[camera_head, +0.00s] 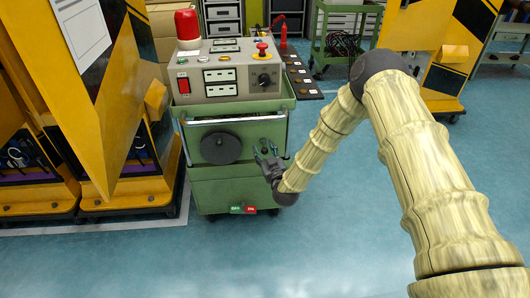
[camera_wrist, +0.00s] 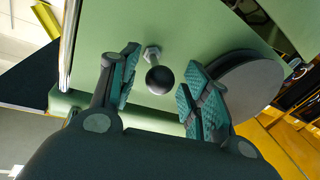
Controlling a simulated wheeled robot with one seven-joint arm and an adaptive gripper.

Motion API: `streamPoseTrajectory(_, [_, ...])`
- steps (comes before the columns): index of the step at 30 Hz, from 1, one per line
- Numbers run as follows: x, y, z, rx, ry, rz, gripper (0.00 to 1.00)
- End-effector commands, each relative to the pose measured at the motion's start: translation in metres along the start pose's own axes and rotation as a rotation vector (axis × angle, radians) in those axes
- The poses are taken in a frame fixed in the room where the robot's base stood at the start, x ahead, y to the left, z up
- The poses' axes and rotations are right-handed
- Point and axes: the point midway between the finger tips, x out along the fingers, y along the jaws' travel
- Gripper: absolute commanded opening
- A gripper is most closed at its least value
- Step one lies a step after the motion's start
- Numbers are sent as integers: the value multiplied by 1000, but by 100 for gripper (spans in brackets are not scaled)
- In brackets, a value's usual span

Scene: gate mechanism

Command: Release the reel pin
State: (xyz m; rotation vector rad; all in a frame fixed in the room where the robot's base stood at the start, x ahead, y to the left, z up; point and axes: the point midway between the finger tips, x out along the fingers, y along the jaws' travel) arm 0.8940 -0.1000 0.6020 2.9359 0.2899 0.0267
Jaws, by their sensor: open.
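The reel pin (camera_wrist: 158,79) has a round black knob on a short metal stem that comes out of the green cabinet front. In the wrist view its knob lies between my fingers, with a gap on both sides. The dark round reel (camera_head: 221,148) is on the cabinet front to the left of my gripper; it also shows in the wrist view (camera_wrist: 245,85), partly behind the right finger. My gripper (camera_head: 266,153) is open and empty, pointing at the cabinet front. In the head view I cannot clearly tell the pin from my fingertips.
The green cabinet (camera_head: 235,185) carries a grey control box (camera_head: 228,75) with a red lamp and buttons. A small green and red tag (camera_head: 243,210) is low on its front. Yellow machine panels (camera_head: 130,100) stand close on the left. The floor in front is clear.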

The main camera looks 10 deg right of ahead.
Motion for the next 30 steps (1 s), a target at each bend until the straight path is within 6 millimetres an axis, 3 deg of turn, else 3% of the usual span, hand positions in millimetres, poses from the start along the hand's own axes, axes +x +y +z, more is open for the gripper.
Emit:
streamPoseTrajectory(8, [-23, 0, 0, -1, -1, 0, 47])
streamPoseTrajectory(21, [-100, 0, 1, 1, -2, -1, 47])
streamPoseTrajectory(30, [-120, 0, 1, 0, -1, 0, 47])
